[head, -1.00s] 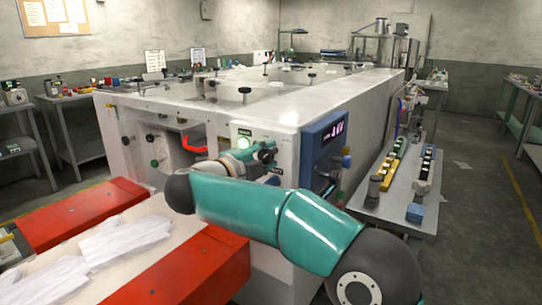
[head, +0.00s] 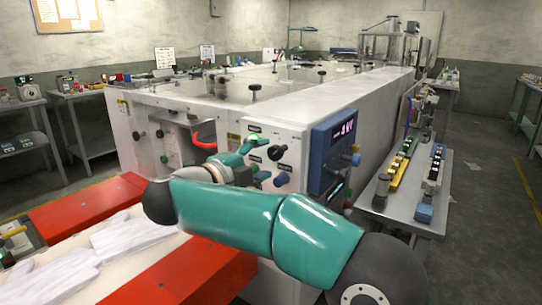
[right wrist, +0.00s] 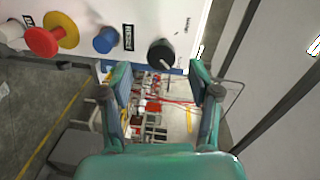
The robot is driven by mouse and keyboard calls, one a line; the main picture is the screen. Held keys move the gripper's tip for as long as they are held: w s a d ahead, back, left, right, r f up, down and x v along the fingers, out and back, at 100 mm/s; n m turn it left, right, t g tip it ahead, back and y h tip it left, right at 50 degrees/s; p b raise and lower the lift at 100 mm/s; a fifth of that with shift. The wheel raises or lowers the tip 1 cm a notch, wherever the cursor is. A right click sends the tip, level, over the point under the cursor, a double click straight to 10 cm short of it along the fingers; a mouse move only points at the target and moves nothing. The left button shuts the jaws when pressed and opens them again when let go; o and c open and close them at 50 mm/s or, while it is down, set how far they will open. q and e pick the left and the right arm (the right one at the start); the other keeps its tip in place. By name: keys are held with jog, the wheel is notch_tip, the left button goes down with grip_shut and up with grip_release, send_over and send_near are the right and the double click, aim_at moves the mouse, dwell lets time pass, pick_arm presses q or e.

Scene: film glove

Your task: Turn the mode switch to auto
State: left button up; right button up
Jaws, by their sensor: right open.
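A black round knob (head: 278,153) with a light pointer line sits on the white front panel (head: 300,160) of the machine; it looks like the mode switch, but its label is too small to read. In the right wrist view the black knob (right wrist: 160,53) lies just past the fingertips, between their lines and apart from both. My right gripper (head: 264,160) is open and empty, just left of the knob in the head view; its fingers (right wrist: 159,72) also show in the right wrist view. It hides part of the panel. My left gripper is not in view.
A blue knob (head: 282,179) sits below the black one. A red and yellow mushroom button (right wrist: 43,41) and a blue knob (right wrist: 105,40) show in the wrist view. A blue display box (head: 333,150) stands right of the panel. White gloves (head: 130,238) lie at front left.

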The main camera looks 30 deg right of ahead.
jog(key=v, duration=0.6)
jog(key=shift+a, duration=0.35)
jog(key=shift+s+f, duration=0.15)
